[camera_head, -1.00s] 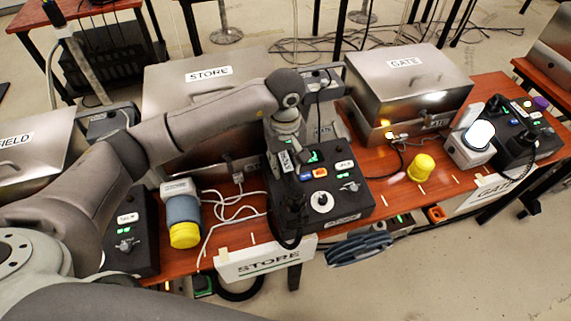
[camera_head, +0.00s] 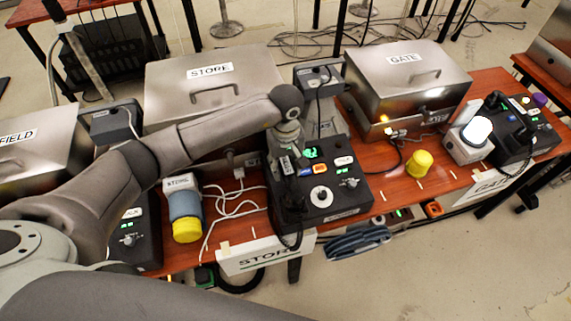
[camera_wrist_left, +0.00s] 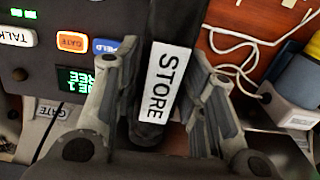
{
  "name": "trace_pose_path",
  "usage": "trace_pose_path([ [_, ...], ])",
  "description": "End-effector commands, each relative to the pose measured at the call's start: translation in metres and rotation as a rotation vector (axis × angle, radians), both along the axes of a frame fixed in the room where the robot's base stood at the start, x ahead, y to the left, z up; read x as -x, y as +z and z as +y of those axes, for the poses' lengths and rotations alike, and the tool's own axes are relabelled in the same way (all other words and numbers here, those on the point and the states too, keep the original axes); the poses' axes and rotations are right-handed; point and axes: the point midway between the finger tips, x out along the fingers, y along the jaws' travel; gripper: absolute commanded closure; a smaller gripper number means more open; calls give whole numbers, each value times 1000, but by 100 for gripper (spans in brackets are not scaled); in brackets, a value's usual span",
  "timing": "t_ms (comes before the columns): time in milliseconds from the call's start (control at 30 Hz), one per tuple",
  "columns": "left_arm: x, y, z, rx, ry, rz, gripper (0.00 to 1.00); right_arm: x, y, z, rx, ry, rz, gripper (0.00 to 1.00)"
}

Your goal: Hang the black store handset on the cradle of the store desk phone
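The black store handset (camera_head: 287,167), with a white STORE label, is upright over the left side of the store desk phone (camera_head: 342,203). My left gripper (camera_head: 290,150) points down at its upper part. In the left wrist view the handset (camera_wrist_left: 163,85) lies between the two fingers of my left gripper (camera_wrist_left: 166,60), which are close on both sides of it. The cradle is hidden under the handset, and I cannot tell whether the handset touches it. A coiled cord (camera_head: 290,243) hangs at the phone's front. My right gripper is out of view.
A grey-blue cylinder with a yellow cap (camera_head: 186,228) stands left of the phone among white cables. A yellow cup (camera_head: 419,163) is to the right. Metal STORE (camera_head: 215,85) and GATE (camera_head: 410,75) boxes stand behind. A STORE sign (camera_head: 262,257) edges the table.

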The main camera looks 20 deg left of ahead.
Motion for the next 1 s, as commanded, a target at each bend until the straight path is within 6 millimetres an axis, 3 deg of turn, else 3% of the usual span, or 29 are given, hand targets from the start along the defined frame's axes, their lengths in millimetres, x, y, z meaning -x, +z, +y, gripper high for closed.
trace_pose_path([
  [67, 0, 0, 0, 0, 0, 0, 47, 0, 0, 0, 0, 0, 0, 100],
  [500, -1, 7, 0, 1, 0, -2, 47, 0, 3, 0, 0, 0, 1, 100],
  [1000, -1, 104, 0, 0, 0, -5, 47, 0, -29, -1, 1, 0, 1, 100],
])
